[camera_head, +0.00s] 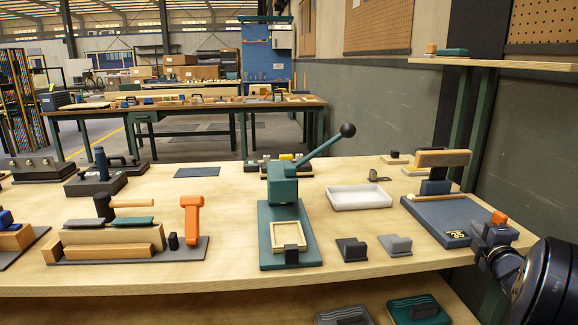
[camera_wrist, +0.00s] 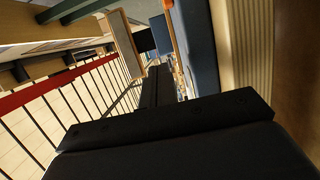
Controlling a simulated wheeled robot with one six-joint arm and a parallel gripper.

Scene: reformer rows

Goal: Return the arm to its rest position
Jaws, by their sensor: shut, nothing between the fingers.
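My arm (camera_head: 545,283) enters the head view at the lower right, dark and rounded. Its dark end (camera_head: 493,240) reaches over the right edge of the workbench (camera_head: 120,283), beside the blue tray (camera_head: 425,216). In the wrist view my gripper (camera_wrist: 157,72) shows as black fingers close together beyond a wide black bar. The fingers are shut and hold nothing. An orange block (camera_head: 498,217) shows just above the arm's end in the head view; whether they touch is unclear.
A green lever press (camera_head: 284,190) stands mid-bench, its black-knobbed lever raised. A white tray (camera_head: 360,197) and small dark and grey blocks (camera_head: 395,245) lie to its right. An orange upright piece (camera_head: 194,218) stands left. A wall shelf (camera_head: 500,63) hangs above right.

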